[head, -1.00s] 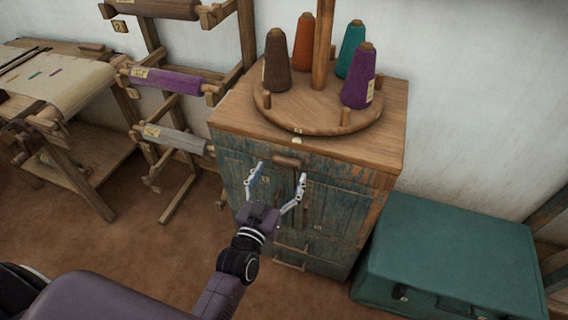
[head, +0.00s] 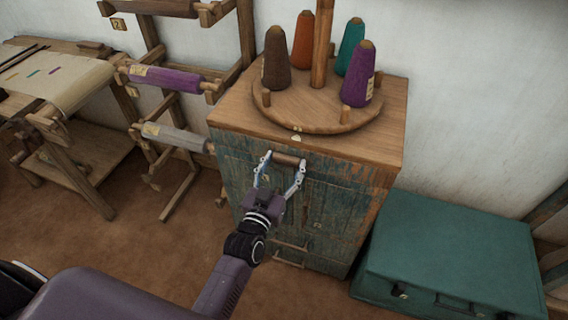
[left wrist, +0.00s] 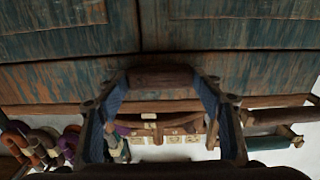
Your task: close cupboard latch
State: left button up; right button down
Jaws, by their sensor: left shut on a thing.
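The cupboard (head: 335,220) is worn blue-green wood with a plain wooden top; its doors look closed. The latch (head: 290,160) is a short brown wooden bar lying level at the top of the doors, just under the top's front edge. My left gripper (head: 284,163) has one finger at each end of the bar and is shut on it. In the left wrist view the latch (left wrist: 162,80) spans between the two fingers, with the blue-green door boards beyond. My right gripper is not in view.
A round wooden stand (head: 315,112) with several yarn cones sits on the cupboard top. A green trunk (head: 450,245) stands at the right. A wooden rack with rolls (head: 165,80) and a loom (head: 60,75) are at the left. Brown floor is clear in front.

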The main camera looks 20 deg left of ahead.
pick_arm(q)
jog(key=shift+n, duration=0.3)
jog(key=shift+f, duration=0.1)
jog(key=shift+f+n+p, duration=0.15)
jog(key=shift+n+p, duration=0.15)
jog(key=shift+n, duration=0.6)
jog(key=n, duration=0.2)
jog(key=shift+f+n, duration=0.3)
jog(key=shift+n, duration=0.1)
jog(key=n, duration=0.2)
jog(key=shift+d+f+n, duration=0.2)
jog(key=shift+f+n, duration=0.05)
jog(key=shift+n, duration=0.15)
jog(key=n, duration=0.5)
jog(key=shift+d+f+b, duration=0.3)
jog(key=shift+d+f, duration=0.05)
jog(key=n, duration=0.2)
jog(key=shift+d+f+n, duration=0.1)
jog(key=shift+d+n, duration=0.1)
jog(key=shift+n, duration=0.1)
jog(key=shift+d+n+b, duration=0.15)
jog(key=shift+n+b, duration=0.25)
jog(key=shift+n, duration=0.6)
jog(key=shift+d, duration=0.1)
